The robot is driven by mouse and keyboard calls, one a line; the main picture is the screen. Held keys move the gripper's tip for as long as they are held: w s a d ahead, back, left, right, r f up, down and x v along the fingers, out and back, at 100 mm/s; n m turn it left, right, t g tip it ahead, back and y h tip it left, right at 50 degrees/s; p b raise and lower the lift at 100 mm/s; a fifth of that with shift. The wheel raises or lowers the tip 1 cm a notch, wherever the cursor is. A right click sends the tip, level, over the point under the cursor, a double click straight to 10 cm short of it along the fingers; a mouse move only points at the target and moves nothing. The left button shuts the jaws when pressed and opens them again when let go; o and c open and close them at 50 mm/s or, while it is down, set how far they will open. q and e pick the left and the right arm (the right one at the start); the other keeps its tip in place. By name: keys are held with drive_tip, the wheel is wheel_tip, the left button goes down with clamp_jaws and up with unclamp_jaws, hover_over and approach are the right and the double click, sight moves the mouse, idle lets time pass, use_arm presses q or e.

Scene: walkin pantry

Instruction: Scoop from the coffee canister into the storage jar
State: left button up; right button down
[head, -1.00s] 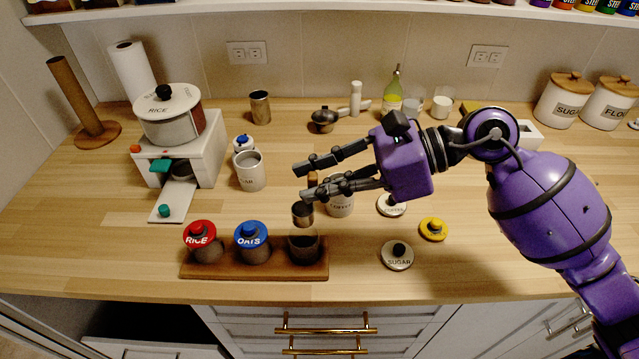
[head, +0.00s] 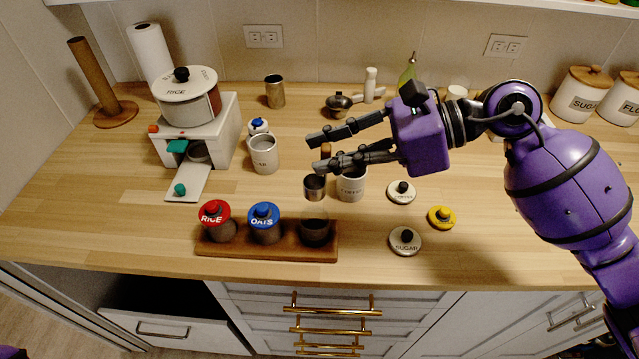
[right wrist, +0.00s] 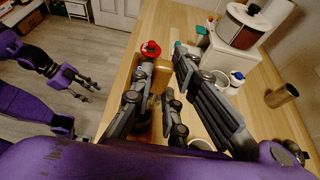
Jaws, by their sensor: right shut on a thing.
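My right gripper (head: 318,153) is shut on a scoop, a small dark metal cup (head: 315,187) with a wooden handle (head: 326,150). The cup hangs above and slightly behind the storage jar (head: 316,231), the lidless clear jar at the right end of the wooden tray. Dark contents show in the jar. The white coffee canister (head: 351,185) stands open just right of the scoop, partly behind my fingers. Its lid (head: 401,191) lies to its right. My left gripper (right wrist: 94,93) shows only in the right wrist view, open and empty, away from the counter.
The tray (head: 220,250) also holds red-lidded rice (head: 216,222) and blue-lidded oats (head: 264,223) jars. A sugar lid (head: 405,241) and a yellow lid (head: 441,217) lie at right. An open sugar canister (head: 264,154) stands behind. The front left counter is clear.

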use_arm(q)
drive_tip(key=shift+w+a+r+p, duration=0.1)
drive_tip(key=shift+w+r+p, duration=0.15)
drive_tip(key=shift+r+p, duration=0.45)
use_arm(e)
wheel_tip(320, 180, up, 3)
drive_tip(key=shift+r, duration=0.15)
use_arm(q)
drive_tip(key=shift+w+r, duration=0.25)
drive_tip(key=shift+w, duration=0.25)
